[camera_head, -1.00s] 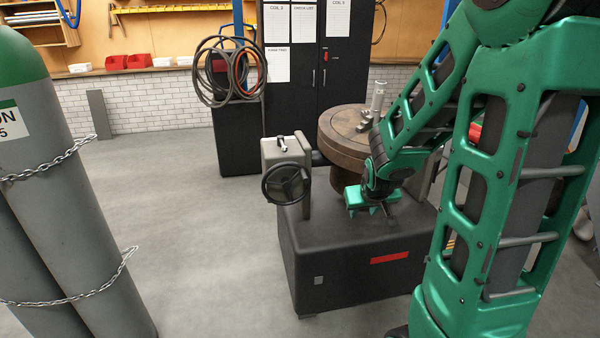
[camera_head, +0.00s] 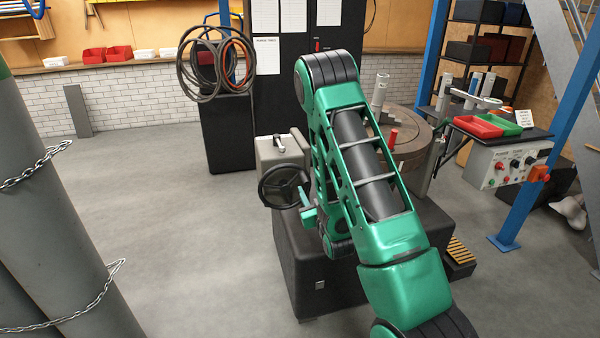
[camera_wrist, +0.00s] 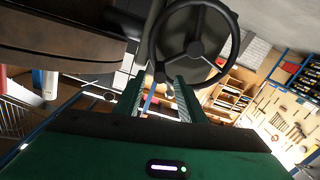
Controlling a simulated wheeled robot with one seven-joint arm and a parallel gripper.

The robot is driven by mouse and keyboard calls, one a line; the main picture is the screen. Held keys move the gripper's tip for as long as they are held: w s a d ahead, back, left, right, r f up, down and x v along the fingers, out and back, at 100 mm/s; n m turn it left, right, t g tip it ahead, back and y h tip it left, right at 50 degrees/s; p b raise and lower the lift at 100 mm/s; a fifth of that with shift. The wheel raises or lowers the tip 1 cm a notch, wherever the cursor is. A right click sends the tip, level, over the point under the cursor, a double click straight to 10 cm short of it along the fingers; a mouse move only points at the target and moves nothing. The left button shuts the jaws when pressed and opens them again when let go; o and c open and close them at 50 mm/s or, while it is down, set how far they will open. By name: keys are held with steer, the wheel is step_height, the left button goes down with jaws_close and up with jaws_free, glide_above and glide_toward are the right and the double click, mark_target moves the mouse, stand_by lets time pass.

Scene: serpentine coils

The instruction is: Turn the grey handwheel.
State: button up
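The handwheel (camera_head: 284,188) is a dark, three-spoked wheel on the side of a grey housing (camera_head: 283,150). It stands upright at the left end of a dark machine base (camera_head: 315,270). My gripper (camera_head: 307,204) is just right of the wheel in the head view, partly hidden by my green arm. In the wrist view the handwheel (camera_wrist: 195,47) fills the upper middle. My gripper's two fingers (camera_wrist: 158,90) stand apart with nothing clamped between them, and their tips lie by the lower left rim. Whether a fingertip touches the rim cannot be told.
A round brown table (camera_head: 412,130) with metal posts is behind my arm. A control panel (camera_head: 505,160) with red and green trays stands right. Chained grey cylinders (camera_head: 50,230) stand left. The floor (camera_head: 190,240) between the cylinders and the machine is clear.

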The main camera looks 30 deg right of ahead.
mark_target(301, 173)
steer(key=x, duration=1.1)
steer(key=shift+w+r, duration=0.1)
jaws_close()
